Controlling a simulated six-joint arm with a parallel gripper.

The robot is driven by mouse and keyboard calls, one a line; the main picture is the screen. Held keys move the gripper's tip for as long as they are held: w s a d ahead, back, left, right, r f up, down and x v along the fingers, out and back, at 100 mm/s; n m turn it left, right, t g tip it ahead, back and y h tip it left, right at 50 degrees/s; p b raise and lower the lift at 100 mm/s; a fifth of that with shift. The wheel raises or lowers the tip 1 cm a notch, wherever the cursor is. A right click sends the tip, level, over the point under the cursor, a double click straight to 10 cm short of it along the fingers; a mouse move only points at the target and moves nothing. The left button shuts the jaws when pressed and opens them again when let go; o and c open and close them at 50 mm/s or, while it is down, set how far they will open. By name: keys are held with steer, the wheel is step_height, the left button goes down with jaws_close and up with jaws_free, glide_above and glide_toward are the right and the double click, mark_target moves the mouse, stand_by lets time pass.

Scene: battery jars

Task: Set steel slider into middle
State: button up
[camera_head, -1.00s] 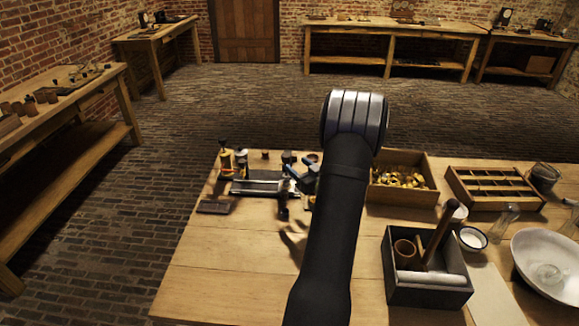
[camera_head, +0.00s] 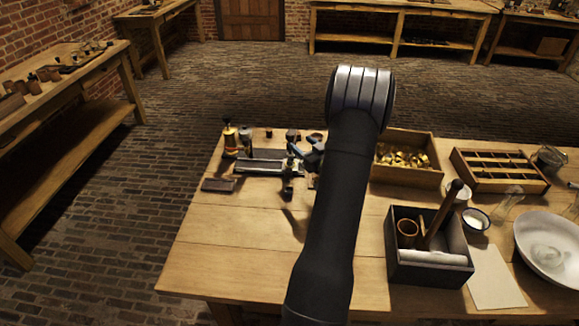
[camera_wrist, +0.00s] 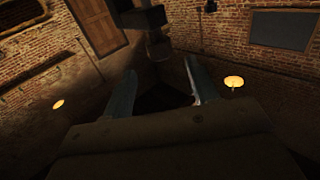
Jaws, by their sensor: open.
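My gripper (camera_wrist: 159,68) is open in the wrist view, its two blue-grey fingers apart with nothing between them. In the head view my black arm hides part of it; blue-grey parts show just left of the arm, over the back of the workbench. A long metal rail fixture (camera_head: 258,167) lies there, its right end close to these parts. A small dark upright piece (camera_head: 287,188) stands at the fixture's front right. I cannot pick out the steel slider for sure at this size. The wrist view looks toward walls and floor and does not show the fixture.
A brass-topped bottle (camera_head: 229,138) stands behind the fixture and a dark flat block (camera_head: 219,185) lies in front-left. Right of my arm are a box of brass pieces (camera_head: 435,176), a dark tool box (camera_head: 430,272), a divided tray (camera_head: 541,187) and a white bowl (camera_head: 526,262). The front-left bench top is clear.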

steer(key=shift+c, duration=0.8)
steer(key=n+g, duration=0.3)
steer(key=g, duration=0.3)
glide_toward(289, 170)
steer(key=x, duration=1)
steer(key=shift+a+f, duration=0.1)
steer(key=shift+a, duration=0.05)
